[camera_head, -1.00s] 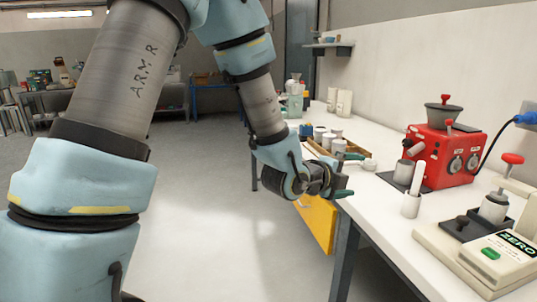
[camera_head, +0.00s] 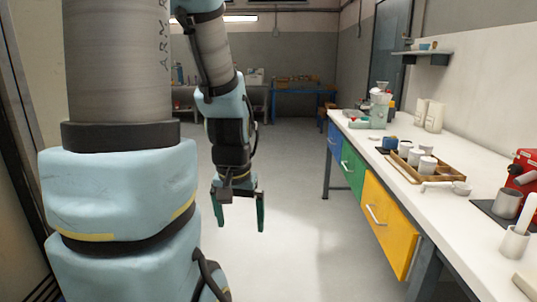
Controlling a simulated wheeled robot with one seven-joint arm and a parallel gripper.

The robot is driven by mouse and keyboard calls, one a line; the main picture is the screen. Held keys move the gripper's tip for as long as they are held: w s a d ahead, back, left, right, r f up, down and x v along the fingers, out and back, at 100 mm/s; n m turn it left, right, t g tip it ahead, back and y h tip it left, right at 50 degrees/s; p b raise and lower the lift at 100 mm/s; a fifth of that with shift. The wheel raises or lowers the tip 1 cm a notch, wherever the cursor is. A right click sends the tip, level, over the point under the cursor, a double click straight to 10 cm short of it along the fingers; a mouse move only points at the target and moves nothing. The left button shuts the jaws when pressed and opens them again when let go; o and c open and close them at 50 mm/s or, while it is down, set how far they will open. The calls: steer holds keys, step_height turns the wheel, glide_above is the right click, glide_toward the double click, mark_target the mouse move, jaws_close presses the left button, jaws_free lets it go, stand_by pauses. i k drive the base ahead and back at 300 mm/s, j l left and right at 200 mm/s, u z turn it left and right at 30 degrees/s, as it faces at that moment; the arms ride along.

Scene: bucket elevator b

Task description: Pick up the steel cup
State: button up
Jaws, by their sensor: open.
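A grey, metal-looking cup (camera_head: 506,203) stands upright on a dark mat at the right edge of the bench; it looks like the steel cup. A white cup with a white rod (camera_head: 514,242) stands in front of it. My gripper (camera_head: 240,212) hangs pointing down over the open floor, left of the bench. Its two green-edged fingers are spread apart with nothing between them. The gripper is well away from the cup, across the drawers.
The white bench (camera_head: 462,224) has a yellow drawer (camera_head: 388,222) with a handle facing the floor. A wooden tray (camera_head: 440,174) holds several white containers. A red machine (camera_head: 521,173) is cut by the right edge. The floor left of the bench is clear.

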mark_target(507, 203)
steer(key=i+l+z, duration=0.15)
steer(key=l, duration=0.3)
steer(key=i+l+z, duration=0.15)
steer(key=l, duration=0.25)
steer(key=i+l+z, duration=0.2)
steer(key=i+l, duration=0.1)
steer(key=l, duration=0.1)
